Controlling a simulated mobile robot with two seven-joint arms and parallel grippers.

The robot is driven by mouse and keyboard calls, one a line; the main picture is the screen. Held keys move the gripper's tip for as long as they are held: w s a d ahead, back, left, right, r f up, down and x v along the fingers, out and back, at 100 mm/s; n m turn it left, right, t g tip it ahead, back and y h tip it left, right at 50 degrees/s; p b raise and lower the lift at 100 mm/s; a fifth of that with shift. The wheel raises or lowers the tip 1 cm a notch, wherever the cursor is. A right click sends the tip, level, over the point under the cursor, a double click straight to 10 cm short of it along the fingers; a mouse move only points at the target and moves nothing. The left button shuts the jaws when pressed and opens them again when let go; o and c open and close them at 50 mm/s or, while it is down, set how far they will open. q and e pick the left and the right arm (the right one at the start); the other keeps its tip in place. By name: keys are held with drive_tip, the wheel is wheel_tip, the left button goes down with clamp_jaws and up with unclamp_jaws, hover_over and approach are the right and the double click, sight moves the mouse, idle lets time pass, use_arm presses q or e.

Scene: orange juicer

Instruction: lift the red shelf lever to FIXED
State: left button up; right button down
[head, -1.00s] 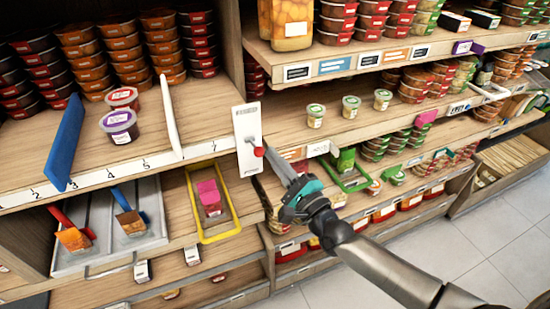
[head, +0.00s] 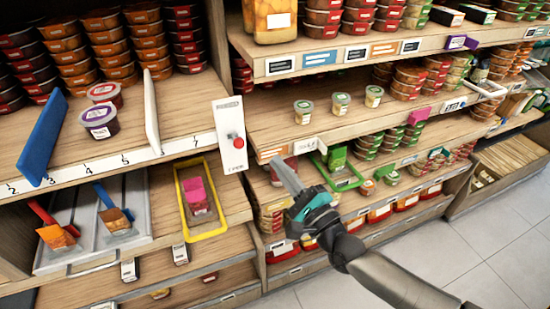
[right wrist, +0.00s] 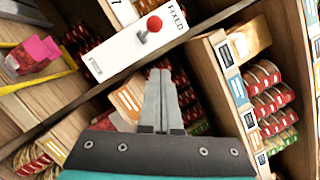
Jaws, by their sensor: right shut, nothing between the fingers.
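The white lever plate (head: 228,121) stands upright on the shelf front, right of the number strip, and carries the red lever knob (head: 238,142). In the right wrist view, the red knob (right wrist: 154,23) sits on a short grey stem, closer to the plate's end marked FIXED (right wrist: 178,17) than to its other end. My right gripper (head: 275,160) is shut and empty, to the lower right of the knob and apart from it. Its closed fingers (right wrist: 160,75) point towards the plate in the wrist view, with a gap between. My left gripper is not in view.
A blue divider (head: 42,137) and a white divider (head: 152,112) stand on the shelf to the left. Shelves of tubs (head: 340,102) lie behind my gripper. Clear floor (head: 465,245) is at the right.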

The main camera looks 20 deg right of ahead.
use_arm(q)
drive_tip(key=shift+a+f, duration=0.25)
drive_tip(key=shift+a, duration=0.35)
use_arm(e)
drive_tip(key=v, duration=0.4)
drive_tip(key=r+v, duration=0.1)
drive_tip(key=shift+s+d+f, duration=0.1)
drive_tip(key=shift+s+d, duration=0.05)
drive_tip(key=shift+s, duration=0.35)
use_arm(q)
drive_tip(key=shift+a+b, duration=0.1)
drive_tip(key=shift+b, duration=0.2)
